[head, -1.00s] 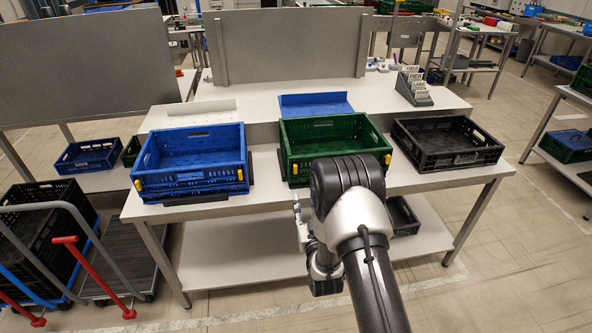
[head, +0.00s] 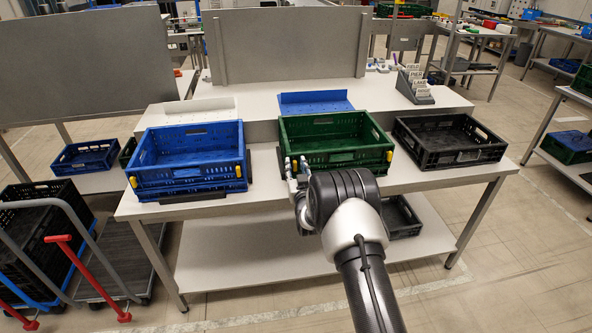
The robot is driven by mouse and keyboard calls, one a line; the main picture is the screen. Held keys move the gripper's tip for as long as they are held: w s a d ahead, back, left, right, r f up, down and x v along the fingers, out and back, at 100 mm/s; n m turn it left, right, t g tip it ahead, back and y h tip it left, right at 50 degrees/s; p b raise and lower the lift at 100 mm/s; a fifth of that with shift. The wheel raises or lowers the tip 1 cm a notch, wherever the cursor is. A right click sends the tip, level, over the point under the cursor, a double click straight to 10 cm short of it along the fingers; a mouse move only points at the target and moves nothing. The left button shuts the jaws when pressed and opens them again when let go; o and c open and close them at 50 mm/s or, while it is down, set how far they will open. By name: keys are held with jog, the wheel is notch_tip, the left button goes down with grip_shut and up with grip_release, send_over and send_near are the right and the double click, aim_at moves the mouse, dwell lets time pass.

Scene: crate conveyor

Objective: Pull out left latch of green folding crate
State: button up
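The green folding crate (head: 330,157) stands on the white table between a blue crate and a black crate. Its right yellow latch (head: 389,156) shows at the front right corner. At the front left corner a bit of yellow, the left latch (head: 295,167), shows among my gripper's fingers. My gripper (head: 291,168) is at that front left corner, close to the crate's front. The fingertips are small in the picture, and I cannot tell whether they touch the latch or how far apart they are. My arm covers part of the table in front of the crate.
The blue crate (head: 190,177) with yellow latches stands close to the left of my gripper. The black crate (head: 449,155) stands to the right. A label holder (head: 414,87) is on the raised shelf behind. A cart with red handles (head: 90,280) stands at lower left.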

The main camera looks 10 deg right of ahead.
jog(key=shift+w, duration=0.15)
jog(key=shift+c, duration=0.2)
grip_shut()
